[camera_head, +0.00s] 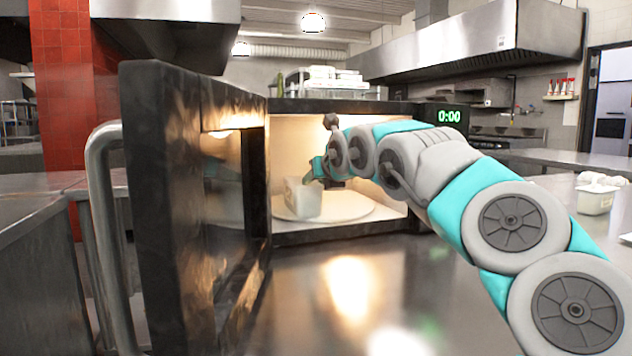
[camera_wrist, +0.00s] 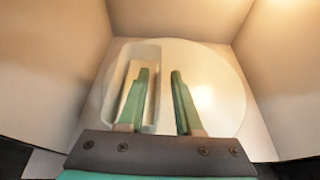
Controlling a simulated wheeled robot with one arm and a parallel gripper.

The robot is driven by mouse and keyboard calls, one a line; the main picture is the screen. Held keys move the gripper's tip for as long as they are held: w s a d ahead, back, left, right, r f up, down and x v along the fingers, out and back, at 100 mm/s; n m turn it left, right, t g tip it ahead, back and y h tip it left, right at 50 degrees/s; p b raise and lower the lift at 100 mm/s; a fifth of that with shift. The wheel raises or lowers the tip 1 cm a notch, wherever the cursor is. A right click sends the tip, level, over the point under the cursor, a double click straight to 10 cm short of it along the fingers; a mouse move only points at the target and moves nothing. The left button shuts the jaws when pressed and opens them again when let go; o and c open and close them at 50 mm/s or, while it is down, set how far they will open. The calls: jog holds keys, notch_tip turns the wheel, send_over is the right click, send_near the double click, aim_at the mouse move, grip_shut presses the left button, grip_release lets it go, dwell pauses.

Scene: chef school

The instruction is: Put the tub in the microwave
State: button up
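The tub (camera_head: 303,199) is a small white open container. It stands inside the lit microwave (camera_head: 388,105), on the left part of the round pale turntable (camera_head: 352,207). The microwave door (camera_head: 165,190) is swung wide open to the left. My gripper (camera_head: 318,172) is inside the microwave, just above the tub. In the wrist view the tub (camera_wrist: 150,95) lies left of centre on the turntable (camera_wrist: 215,90). My fingers (camera_wrist: 162,95) are apart: the left one is over the tub's opening and the right one is outside its right wall. I see no grip on the wall.
The door's metal handle (camera_head: 105,230) sticks out at the left. A white container (camera_head: 596,200) with pale items stands on the counter at the right. The steel counter (camera_head: 390,290) in front of the microwave is clear. The microwave display (camera_head: 449,116) reads 0:00.

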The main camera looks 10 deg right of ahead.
jog(key=v, duration=1.1)
jog(key=shift+s+r+b, duration=0.25)
jog(key=shift+s+b, duration=0.05)
jog(key=shift+d, duration=0.1)
